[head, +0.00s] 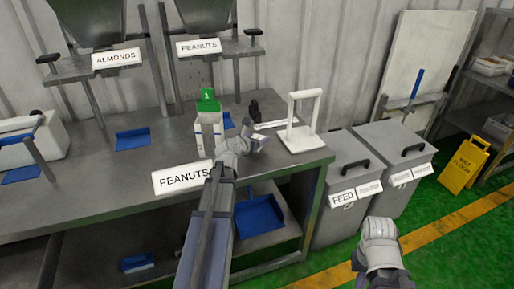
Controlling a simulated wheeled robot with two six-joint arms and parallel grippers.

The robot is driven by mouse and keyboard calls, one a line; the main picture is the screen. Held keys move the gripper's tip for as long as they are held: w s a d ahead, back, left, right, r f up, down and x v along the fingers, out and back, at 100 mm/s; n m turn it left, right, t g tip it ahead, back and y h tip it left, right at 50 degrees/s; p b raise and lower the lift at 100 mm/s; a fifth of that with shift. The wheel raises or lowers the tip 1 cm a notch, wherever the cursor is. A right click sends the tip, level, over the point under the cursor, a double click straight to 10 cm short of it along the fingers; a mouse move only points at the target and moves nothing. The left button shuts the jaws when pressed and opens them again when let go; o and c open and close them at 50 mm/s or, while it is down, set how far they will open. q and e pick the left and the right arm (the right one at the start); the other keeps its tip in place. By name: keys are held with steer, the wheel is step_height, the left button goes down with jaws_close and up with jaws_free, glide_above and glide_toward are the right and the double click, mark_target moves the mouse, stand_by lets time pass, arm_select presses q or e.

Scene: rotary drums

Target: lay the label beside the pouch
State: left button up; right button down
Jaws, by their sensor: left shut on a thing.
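My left gripper (254,144) is over the steel bench, its fingers pointing right and shut on a small pale thing (263,141), which looks like the label; the fingers hide most of it. A pale upright pack with a green top marked 1 (207,106) stands on the bench just left of and behind this gripper. It may be the pouch, but I cannot tell for sure. My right gripper (380,232) is low at the right, in front of the bins and away from the bench. Its fingertips are not clear enough to show whether it is open.
A white stand (305,138) is on the bench's right end, with a dark-handled tool (254,108) near it. A PEANUTS sign (182,179) is at the bench front. Blue trays (132,139) lie further left. Grey bins (339,182) and a yellow floor sign (463,164) stand right.

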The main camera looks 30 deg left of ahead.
arm_select(q)
steer(key=shift+f+b, duration=0.95)
steer(key=shift+f, duration=0.4)
steer(key=shift+f, duration=0.2)
steer(key=o, duration=1.3)
steer(key=shift+r, duration=0.2)
steer(key=p+v, duration=0.4)
steer(key=v, duration=0.8)
steer(key=shift+p, duration=0.3)
